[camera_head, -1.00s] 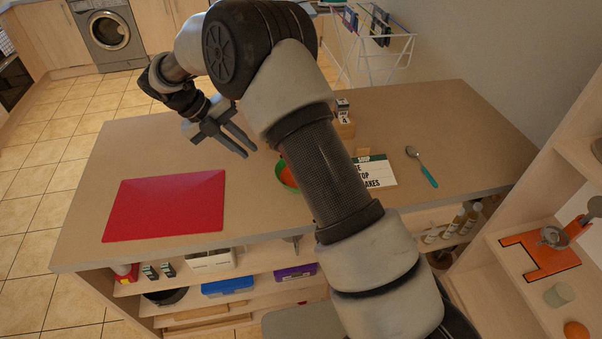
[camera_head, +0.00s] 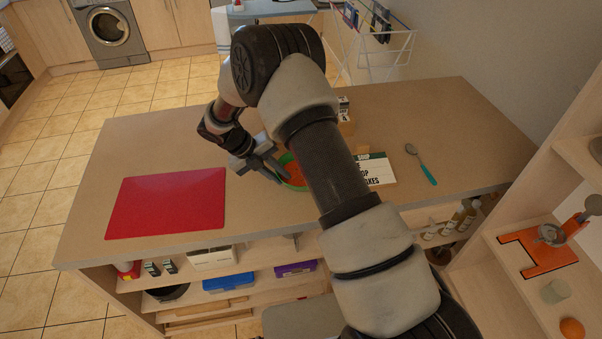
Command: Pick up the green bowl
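The green bowl (camera_head: 303,187) sits on the wooden counter near its middle, with something orange-red (camera_head: 296,174) inside. My arm hides its right part. My gripper (camera_head: 276,175) is at the bowl's left side, pointing down and to the right. Its two fingers look apart, with the tips at or close to the bowl's left rim. I cannot tell whether they touch the rim or straddle it.
A red mat (camera_head: 167,203) lies on the counter at left. A white-and-green card (camera_head: 376,169) and a spoon with a teal handle (camera_head: 421,165) lie to the right. Small boxes (camera_head: 344,112) stand behind my arm. The counter (camera_head: 175,135) is clear behind the mat.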

